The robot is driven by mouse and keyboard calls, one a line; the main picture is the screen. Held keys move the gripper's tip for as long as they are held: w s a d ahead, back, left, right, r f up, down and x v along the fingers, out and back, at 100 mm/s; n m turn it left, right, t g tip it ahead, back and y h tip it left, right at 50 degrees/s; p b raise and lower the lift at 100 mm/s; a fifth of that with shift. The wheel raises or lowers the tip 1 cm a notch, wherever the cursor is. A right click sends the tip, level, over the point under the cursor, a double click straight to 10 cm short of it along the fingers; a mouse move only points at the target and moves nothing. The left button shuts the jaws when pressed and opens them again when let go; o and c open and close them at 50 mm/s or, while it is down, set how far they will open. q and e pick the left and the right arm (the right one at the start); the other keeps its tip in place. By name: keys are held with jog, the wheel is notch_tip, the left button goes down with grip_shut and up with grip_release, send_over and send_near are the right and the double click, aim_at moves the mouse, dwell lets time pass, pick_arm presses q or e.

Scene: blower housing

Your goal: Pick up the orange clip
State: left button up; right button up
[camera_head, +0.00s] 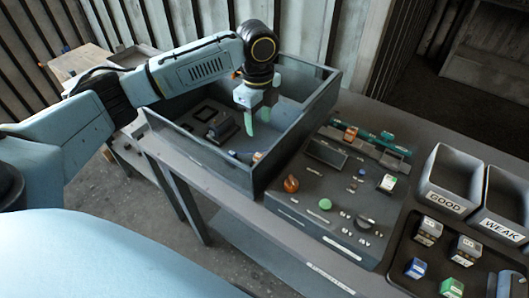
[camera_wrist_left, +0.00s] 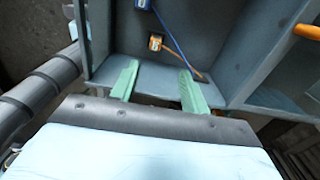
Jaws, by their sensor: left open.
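The orange clip (camera_wrist_left: 155,42) is a small orange piece with a pale face, low inside the grey open housing (camera_head: 318,108). In the head view a small orange-and-white piece (camera_head: 257,156) near the housing's front wall looks like the same clip. My left gripper (camera_head: 258,116) hangs inside the housing with its green fingers apart and nothing between them. In the left wrist view the clip lies beyond the fingers (camera_wrist_left: 160,86), apart from them. My right gripper is not in view.
A blue clip (camera_wrist_left: 143,4) with a blue wire lies near the orange one. A dark block (camera_head: 222,127) sits in the housing. To the right are a control panel (camera_head: 300,215), a GOOD bin (camera_head: 444,198), a WEAK bin (camera_head: 501,222) and a tray of coloured blocks.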

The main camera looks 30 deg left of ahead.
pick_arm(q)
send_over(258, 155)
notch_tip(258, 155, down, 6)
jog(key=shift+r, duration=0.1)
notch_tip(258, 155, down, 6)
jog(key=shift+r, duration=0.15)
jog(key=c, duration=0.9)
